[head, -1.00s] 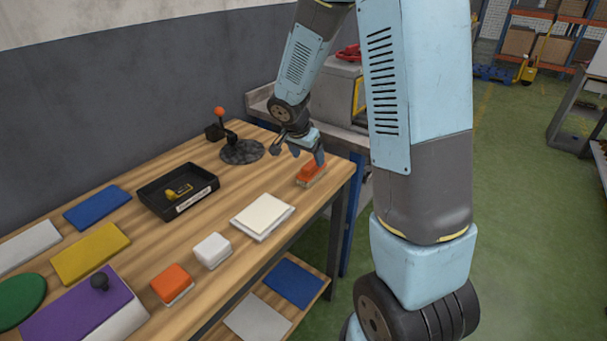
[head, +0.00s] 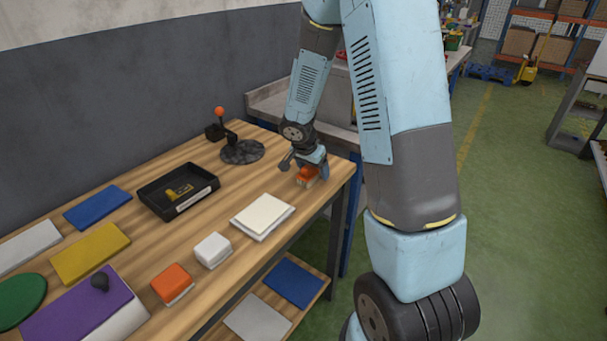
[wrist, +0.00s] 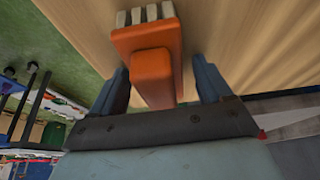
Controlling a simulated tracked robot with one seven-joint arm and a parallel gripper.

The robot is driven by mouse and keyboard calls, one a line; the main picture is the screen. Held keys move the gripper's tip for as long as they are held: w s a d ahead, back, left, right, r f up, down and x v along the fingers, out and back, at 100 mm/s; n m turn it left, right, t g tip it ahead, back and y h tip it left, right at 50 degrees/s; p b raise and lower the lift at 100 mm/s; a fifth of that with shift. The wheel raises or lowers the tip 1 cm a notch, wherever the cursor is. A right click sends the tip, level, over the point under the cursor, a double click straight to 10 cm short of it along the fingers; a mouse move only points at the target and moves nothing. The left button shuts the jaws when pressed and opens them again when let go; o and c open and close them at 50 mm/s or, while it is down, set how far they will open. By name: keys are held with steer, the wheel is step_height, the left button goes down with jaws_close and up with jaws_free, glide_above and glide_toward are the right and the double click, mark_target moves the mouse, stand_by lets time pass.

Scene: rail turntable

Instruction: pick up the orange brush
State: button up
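The orange brush (head: 307,176) lies at the right end of the wooden table, partly hidden by my gripper (head: 306,168) in the head view. In the wrist view the orange brush (wrist: 150,60) shows an orange body with a raised grip and pale bristle tufts at its far end. My gripper (wrist: 162,85) is open, with one blue finger on each side of the brush's grip. Gaps show between the fingers and the grip, so I see no contact.
On the wooden table (head: 228,190) are a black tray (head: 152,199), a dark round base with a lever (head: 242,151), a white pad stack (head: 262,216), a white block (head: 213,251) and an orange block (head: 172,284). The table's front edge is close to the brush.

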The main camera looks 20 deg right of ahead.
steer(key=c, duration=1)
steer(key=shift+r, duration=0.25)
steer(key=r, duration=0.3)
steer(key=shift+s+r, duration=0.15)
steer(key=shift+s, duration=0.1)
steer(key=s+r, duration=0.9)
steer(key=s, duration=0.4)
steer(key=shift+s, duration=0.3)
steer(key=shift+r, duration=0.1)
